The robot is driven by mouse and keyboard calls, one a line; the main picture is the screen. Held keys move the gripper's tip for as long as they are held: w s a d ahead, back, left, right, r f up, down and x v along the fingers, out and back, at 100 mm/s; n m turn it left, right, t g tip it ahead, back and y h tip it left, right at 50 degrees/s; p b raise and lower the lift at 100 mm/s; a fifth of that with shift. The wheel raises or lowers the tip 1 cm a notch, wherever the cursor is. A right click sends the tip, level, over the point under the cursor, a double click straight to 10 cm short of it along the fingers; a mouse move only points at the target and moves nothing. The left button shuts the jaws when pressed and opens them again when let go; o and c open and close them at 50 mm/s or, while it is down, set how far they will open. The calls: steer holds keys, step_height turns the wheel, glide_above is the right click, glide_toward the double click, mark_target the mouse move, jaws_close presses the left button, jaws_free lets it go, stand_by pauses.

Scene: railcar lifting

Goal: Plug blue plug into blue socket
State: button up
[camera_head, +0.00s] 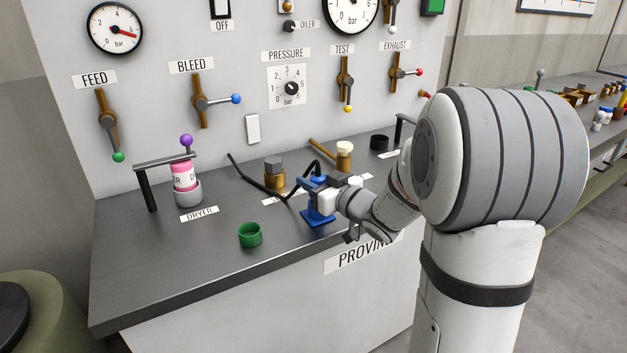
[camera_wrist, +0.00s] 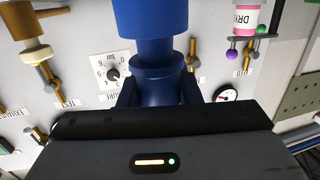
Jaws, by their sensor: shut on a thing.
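My gripper (camera_head: 322,195) is shut on the blue plug (camera_head: 318,180), above the front part of the bench. A black cable (camera_head: 268,188) leads to the plug. The blue socket (camera_head: 318,217) is a blue block on the bench directly below my gripper, partly hidden by it. In the wrist view, the blue plug (camera_wrist: 157,85) stands between the dark fingers of my gripper (camera_wrist: 158,94). A wider blue part lies beyond it at the top edge. I cannot tell how far the plug is in the socket.
A green ring cup (camera_head: 250,235) stands left of the socket. A pink bottle (camera_head: 185,177) in a grey holder stands farther left, under a bracket. A brass fitting (camera_head: 274,176) and a cream-topped part (camera_head: 344,155) are behind. The panel (camera_head: 222,75) carries levers. The bench's front left is clear.

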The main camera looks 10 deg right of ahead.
steer(key=shift+f+b, duration=0.65)
steer(key=shift+f, duration=0.25)
steer(key=o, duration=1.1)
steer(key=v, duration=0.7)
steer(key=shift+s+d+r, duration=0.1)
steer(key=shift+s+d, duration=0.1)
steer(key=shift+s, duration=0.15)
